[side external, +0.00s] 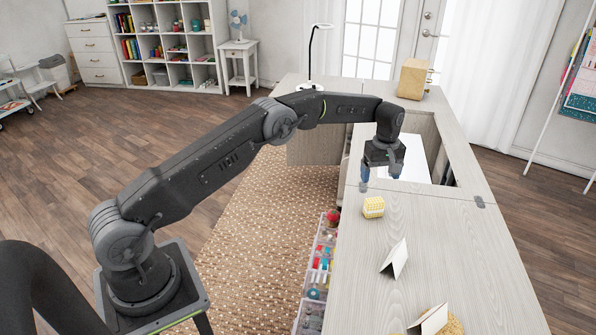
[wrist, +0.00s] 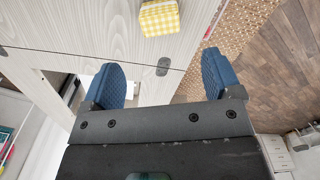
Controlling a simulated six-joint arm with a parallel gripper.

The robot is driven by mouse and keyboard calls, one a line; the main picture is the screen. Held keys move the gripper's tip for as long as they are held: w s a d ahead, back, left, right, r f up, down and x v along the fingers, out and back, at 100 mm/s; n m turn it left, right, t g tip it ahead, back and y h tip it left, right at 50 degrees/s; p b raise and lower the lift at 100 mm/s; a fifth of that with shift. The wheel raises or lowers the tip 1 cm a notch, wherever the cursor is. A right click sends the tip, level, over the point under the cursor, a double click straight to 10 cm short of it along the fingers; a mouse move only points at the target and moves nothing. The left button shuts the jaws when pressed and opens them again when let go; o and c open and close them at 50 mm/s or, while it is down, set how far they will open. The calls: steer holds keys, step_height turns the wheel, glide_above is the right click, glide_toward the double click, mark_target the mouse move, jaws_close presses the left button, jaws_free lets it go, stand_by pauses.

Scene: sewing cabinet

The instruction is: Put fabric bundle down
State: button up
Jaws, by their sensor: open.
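The fabric bundle (side external: 373,207), a small yellow and white checked block, lies on the pale wood cabinet top (side external: 440,235) near its left edge. It also shows at the top of the wrist view (wrist: 159,17), beyond the fingertips. My gripper (side external: 380,178) is open and empty, with its blue fingers spread. It hangs near the front edge of the cabinet opening, behind the bundle in the side view and apart from it. In the wrist view nothing is between the fingers (wrist: 160,62).
A folded white card (side external: 395,258) stands on the top, with another card (side external: 430,320) and a yellowish item (side external: 449,326) nearer the camera. A drawer of sewing supplies (side external: 319,268) is open at left. A tan block (side external: 412,79) and lamp (side external: 311,60) stand at the back.

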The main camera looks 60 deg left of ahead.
steer(key=s+d+r+m+t, duration=0.1)
steer(key=s+d+r+m, duration=0.15)
steer(key=s+r, duration=0.8)
steer(key=s+d+r+m+t, duration=0.2)
steer(key=s+r+m, duration=0.35)
steer(key=r, duration=0.75)
steer(key=s+d+f+m+t, duration=0.1)
steer(key=s+m, duration=0.1)
steer(key=s, duration=1.1)
steer(key=s+d+f+m+t, duration=0.1)
steer(key=s+f+m, duration=0.1)
steer(key=s, duration=1.1)
steer(key=shift+d+m+t, duration=0.25)
steer(key=shift+m+t, duration=0.05)
steer(key=shift+m, duration=0.4)
